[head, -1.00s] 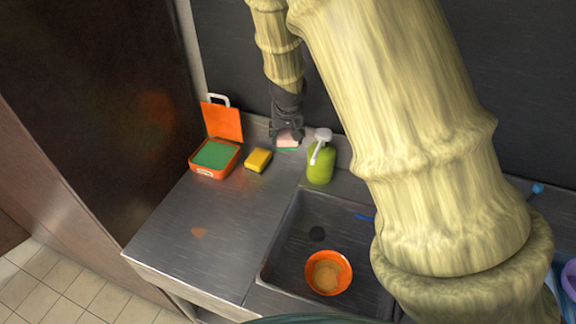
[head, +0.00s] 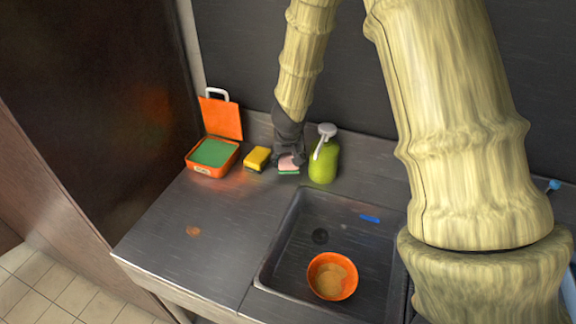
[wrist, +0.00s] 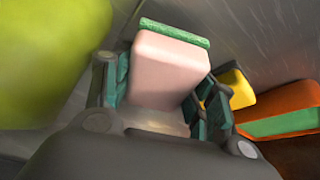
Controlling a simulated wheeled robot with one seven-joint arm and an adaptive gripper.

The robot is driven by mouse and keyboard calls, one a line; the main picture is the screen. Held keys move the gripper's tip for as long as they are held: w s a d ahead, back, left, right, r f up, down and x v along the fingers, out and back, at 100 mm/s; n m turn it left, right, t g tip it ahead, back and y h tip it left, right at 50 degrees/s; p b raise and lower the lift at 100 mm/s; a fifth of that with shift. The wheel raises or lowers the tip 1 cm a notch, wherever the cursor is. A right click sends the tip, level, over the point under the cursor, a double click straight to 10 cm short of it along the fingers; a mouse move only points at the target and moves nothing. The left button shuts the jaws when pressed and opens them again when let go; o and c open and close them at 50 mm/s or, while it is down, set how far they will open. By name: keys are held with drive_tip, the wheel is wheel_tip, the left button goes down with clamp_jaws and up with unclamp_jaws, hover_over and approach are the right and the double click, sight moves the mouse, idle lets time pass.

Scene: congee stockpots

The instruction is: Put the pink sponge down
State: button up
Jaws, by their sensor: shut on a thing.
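The pink sponge (head: 288,163), pink with a green scouring layer, is at the back of the steel counter, between the yellow sponge and the green soap bottle. My gripper (head: 288,157) is shut on it from above. In the wrist view the pink sponge (wrist: 165,70) sits between the two finger pads, its green side at the far end. In the head view it is at or very near the counter; I cannot tell whether it touches.
The yellow sponge (head: 257,158) and an open orange box (head: 210,158) with a green inside stand to the left. The green soap bottle (head: 324,160) is close on the right. The sink holds an orange bowl (head: 332,276) and a blue item (head: 370,218). The front left counter (head: 190,235) is mostly clear.

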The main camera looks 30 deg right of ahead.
drive_tip(key=shift+f+b, duration=0.35)
drive_tip(key=shift+f, duration=0.8)
drive_tip(key=shift+f, duration=0.1)
drive_tip(key=o, duration=1)
drive_tip(key=shift+c, duration=0.2)
drive_tip(key=p+v, duration=0.4)
drive_tip(key=v, duration=0.8)
drive_tip(key=shift+p, duration=0.35)
drive_tip(key=shift+w, duration=0.1)
